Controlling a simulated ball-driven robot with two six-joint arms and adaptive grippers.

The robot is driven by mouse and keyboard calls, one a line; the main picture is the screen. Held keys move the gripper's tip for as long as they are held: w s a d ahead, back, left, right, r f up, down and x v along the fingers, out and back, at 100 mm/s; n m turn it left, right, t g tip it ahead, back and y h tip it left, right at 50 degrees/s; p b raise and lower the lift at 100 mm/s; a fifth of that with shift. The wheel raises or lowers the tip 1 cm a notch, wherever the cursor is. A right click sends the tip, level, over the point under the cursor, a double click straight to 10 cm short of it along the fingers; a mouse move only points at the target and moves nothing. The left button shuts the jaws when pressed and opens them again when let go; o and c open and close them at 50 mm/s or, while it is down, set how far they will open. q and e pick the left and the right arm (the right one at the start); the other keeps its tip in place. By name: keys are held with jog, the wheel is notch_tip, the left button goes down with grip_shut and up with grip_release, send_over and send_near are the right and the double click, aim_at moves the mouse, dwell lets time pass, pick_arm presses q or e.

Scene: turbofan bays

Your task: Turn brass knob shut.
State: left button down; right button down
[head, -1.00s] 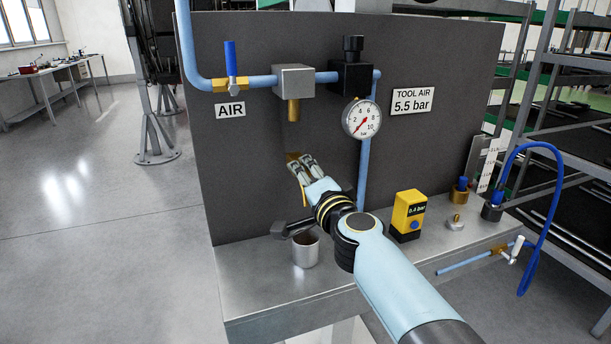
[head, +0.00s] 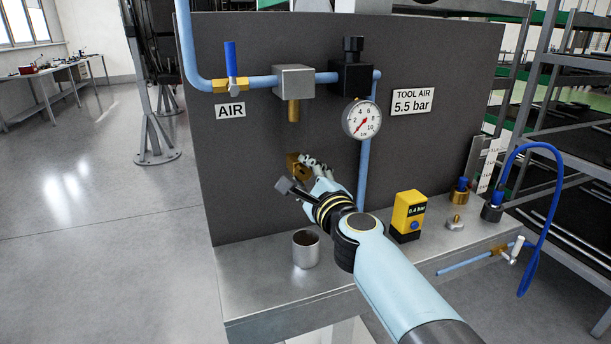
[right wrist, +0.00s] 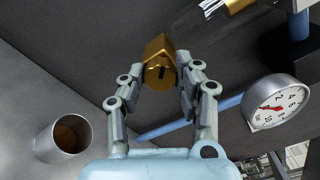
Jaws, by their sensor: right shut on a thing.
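The brass knob (head: 294,162) is a small blocky brass piece in front of the dark panel, below the grey filter block's brass stem (head: 293,111). In the right wrist view the knob (right wrist: 160,65) sits between the two fingers, with a dark slot in its near face. My right gripper (head: 308,165) is shut on it, one finger on each side; it also shows in the right wrist view (right wrist: 160,80). The gripper partly hides the knob in the head view. My left gripper is not in view.
The round gauge (head: 361,119) has its needle at lower left. The blue AIR lever (head: 230,60) stands upright, across the pipe. A metal cup (head: 306,250), a yellow meter (head: 408,215) and a blue hose (head: 549,200) are on or by the bench ledge (head: 250,290).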

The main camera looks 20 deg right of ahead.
jog(key=m, duration=0.4)
jog(key=shift+f+m, duration=0.1)
jog(key=shift+m, duration=2.1)
jog(key=c, duration=1)
grip_release()
jog(key=shift+o, duration=0.3)
